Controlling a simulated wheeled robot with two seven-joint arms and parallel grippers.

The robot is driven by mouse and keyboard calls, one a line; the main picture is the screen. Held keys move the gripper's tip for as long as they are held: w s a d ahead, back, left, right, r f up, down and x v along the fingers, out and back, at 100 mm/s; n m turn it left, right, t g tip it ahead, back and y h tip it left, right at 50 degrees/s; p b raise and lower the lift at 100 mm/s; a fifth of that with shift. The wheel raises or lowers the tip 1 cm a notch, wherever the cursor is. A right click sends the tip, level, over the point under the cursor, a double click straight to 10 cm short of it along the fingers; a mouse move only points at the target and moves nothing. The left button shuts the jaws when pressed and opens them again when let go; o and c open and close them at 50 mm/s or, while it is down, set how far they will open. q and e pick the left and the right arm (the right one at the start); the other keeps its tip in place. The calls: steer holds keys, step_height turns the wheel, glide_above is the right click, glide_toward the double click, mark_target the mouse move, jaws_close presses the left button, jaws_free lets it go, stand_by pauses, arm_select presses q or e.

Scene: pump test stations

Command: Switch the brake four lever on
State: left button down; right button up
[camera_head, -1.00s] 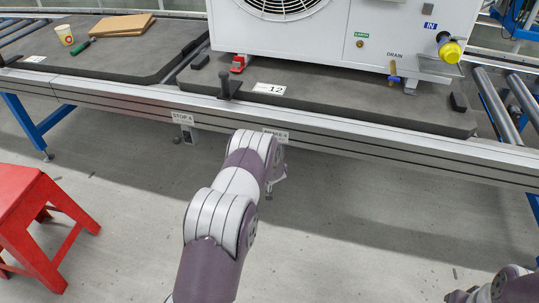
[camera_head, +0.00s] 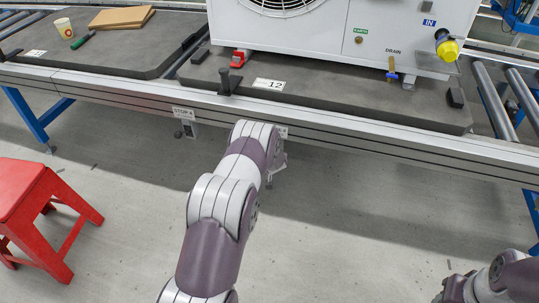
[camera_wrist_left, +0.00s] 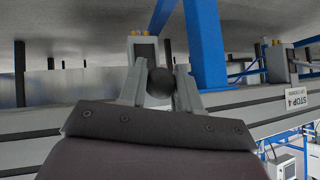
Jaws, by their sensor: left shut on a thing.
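My left gripper (camera_wrist_left: 160,92) is shut on this knob, with one finger on each side. In the head view my left arm covers most of the lever; only a sliver of the left gripper (camera_head: 278,163) shows beside the arm. The brake label (camera_head: 283,131) is mostly hidden by my arm. My right gripper (camera_head: 456,288) is at the bottom right edge, its fingers unclear.
The neighbouring stop 4 lever box (camera_head: 190,130) hangs under the rail to the left; its label (camera_wrist_left: 296,97) shows in the wrist view. A red stool (camera_head: 40,205) stands at the left. A large white unit (camera_head: 310,40) sits on the bench.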

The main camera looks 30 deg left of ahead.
arm_select(q)
steer(key=c, duration=1)
jaws_free()
steer(key=shift+w+r, duration=0.2)
steer(key=shift+r, duration=0.15)
steer(key=shift+o, duration=1.1)
steer(key=shift+f, duration=0.1)
steer(key=shift+s+f, duration=0.1)
steer(key=p+v, duration=0.4)
steer(key=v, duration=0.8)
steer(key=shift+s+d+r, duration=0.15)
steer(key=shift+s+r, duration=0.05)
